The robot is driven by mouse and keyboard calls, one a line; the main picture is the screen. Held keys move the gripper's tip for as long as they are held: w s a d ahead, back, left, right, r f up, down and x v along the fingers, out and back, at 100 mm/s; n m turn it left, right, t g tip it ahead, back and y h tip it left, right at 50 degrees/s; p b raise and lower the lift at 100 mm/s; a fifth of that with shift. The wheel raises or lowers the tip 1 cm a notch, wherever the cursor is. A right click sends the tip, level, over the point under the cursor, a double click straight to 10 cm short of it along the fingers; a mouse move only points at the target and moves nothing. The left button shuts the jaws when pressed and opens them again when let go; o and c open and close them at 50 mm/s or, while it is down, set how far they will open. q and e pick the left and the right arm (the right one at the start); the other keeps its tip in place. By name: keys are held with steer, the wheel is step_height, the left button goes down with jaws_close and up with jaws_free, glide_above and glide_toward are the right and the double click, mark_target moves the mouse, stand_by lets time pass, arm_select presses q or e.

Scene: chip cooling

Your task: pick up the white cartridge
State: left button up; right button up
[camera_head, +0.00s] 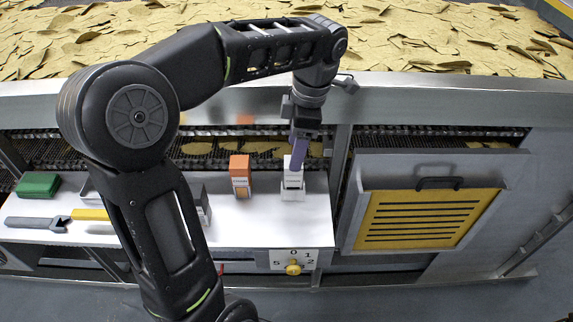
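The white cartridge (292,190) stands upright on the white shelf (262,228), just right of the orange box. My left gripper (298,160) reaches down from above, with a purple finger-like part at the top of the white cartridge. The gripper seems to overlap or touch the cartridge's top. The fingers are seen nearly edge-on, so I cannot tell whether they are open or closed on it. My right gripper is not in view.
An orange box (240,176) stands close left of the white cartridge. A green block (38,185), a grey tool (36,222) and a yellow piece (91,214) lie farther left. A dial with a yellow knob (294,268) is below the shelf. A yellow slotted panel (418,219) is at right.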

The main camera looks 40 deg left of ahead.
mark_target(293, 178)
arm_select(q)
steer(key=shift+s+d+r, duration=0.1)
steer(key=shift+d, duration=0.1)
steer(key=shift+s+a+f+b, duration=0.1)
steer(key=shift+a+f+b, duration=0.1)
steer(key=shift+f+b, duration=1.1)
steer(key=shift+s+f+p, duration=0.1)
steer(key=shift+f+p, duration=0.4)
steer(key=shift+f, duration=0.05)
steer(key=f, duration=0.2)
steer(key=f+p, duration=0.1)
steer(key=f, duration=0.1)
steer(key=shift+s+a, duration=0.15)
steer(key=shift+a, duration=0.05)
jaws_close()
